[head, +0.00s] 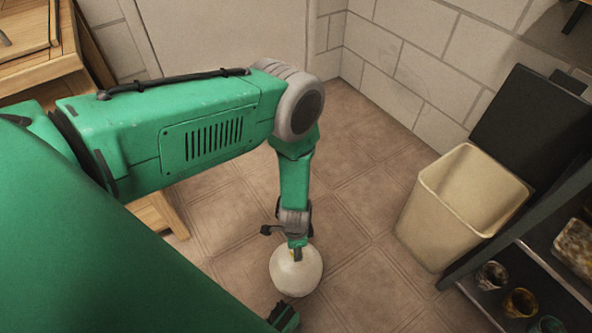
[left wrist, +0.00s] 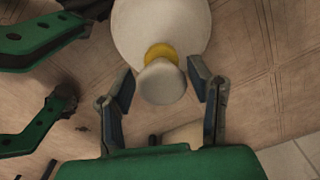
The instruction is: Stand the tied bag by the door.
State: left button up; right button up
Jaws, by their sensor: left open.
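The tied bag (head: 297,274) is a round, off-white bag on the tiled floor, below the end of my left arm. In the left wrist view the bag (left wrist: 160,25) shows its yellow tie (left wrist: 160,53) and pale gathered neck toward me. My left gripper (head: 295,246) is right over the bag's top. Its fingers (left wrist: 164,86) are open on either side of the neck, with a gap on both sides. The door (head: 220,30) is the pale panel in the back wall, partly hidden by my left arm.
An open, empty-looking cream bin (head: 428,228) stands at the right, with a dark panel (head: 525,120) behind it. A dark shelf (head: 515,260) with small pots is at lower right. Wooden furniture (head: 35,50) is at upper left. Floor before the back corner is clear.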

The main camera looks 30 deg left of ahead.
pick_arm(q)
notch_tip(320, 180, up, 12)
jog(key=p, duration=0.4)
jog(key=s+a+r+n, duration=0.2)
jog(key=s+r+n, duration=0.2)
jog(key=s+r, duration=0.2)
jog(key=s+a+r+n, duration=0.2)
jog(key=s+r+n, duration=0.2)
jog(key=s+r, duration=0.3)
jog(key=s, duration=0.4)
jog(key=shift+a+r+t, duration=0.2)
jog(key=shift+a+t, duration=0.1)
